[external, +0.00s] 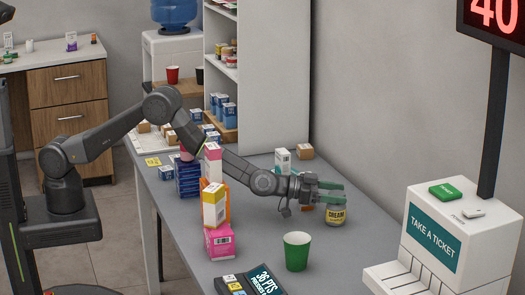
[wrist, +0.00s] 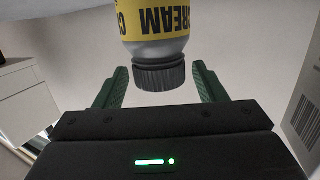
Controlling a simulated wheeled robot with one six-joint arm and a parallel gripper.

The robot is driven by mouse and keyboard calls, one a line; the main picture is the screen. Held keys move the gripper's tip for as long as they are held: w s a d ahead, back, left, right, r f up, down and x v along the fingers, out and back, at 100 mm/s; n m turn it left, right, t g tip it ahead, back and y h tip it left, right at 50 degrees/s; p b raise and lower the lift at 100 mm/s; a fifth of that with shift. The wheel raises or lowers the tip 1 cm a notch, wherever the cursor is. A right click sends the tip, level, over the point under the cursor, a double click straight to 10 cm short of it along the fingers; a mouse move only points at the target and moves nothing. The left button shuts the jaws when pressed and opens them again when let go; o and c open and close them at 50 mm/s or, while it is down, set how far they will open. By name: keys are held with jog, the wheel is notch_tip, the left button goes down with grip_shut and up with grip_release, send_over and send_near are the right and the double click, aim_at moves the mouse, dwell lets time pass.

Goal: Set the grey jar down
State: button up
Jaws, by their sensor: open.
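The grey jar (external: 336,215) has a yellow label reading CREAM and appears to stand upright on the grey counter (external: 270,228). Its base against the counter is too small to judge exactly. In the wrist view the jar (wrist: 155,48) shows upside down, with its dark ribbed cap towards my gripper. My gripper (external: 337,194) is open at the top of the jar, its green fingers on either side of it. In the wrist view a gap shows between each finger and the cap.
A green cup (external: 297,251) stands in front of the jar. Pink and yellow boxes (external: 214,205) are stacked left of my forearm. A white box (external: 282,161) and a brown box (external: 305,152) stand behind. The ticket machine (external: 440,235) is at the right.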

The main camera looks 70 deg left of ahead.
jog(key=r, duration=0.7)
jog(key=shift+s+a, duration=0.15)
jog(key=shift+s, duration=0.2)
jog(key=shift+f, duration=0.1)
notch_tip(320, 180, down, 6)
jog(key=shift+w+f, duration=0.1)
jog(key=shift+f, duration=0.15)
jog(key=shift+x, duration=0.95)
jog(key=shift+w+d+f+p, duration=0.15)
jog(key=shift+w+d+p, duration=0.15)
jog(key=shift+w, duration=0.2)
jog(key=shift+r, duration=0.9)
jog(key=shift+a, duration=0.1)
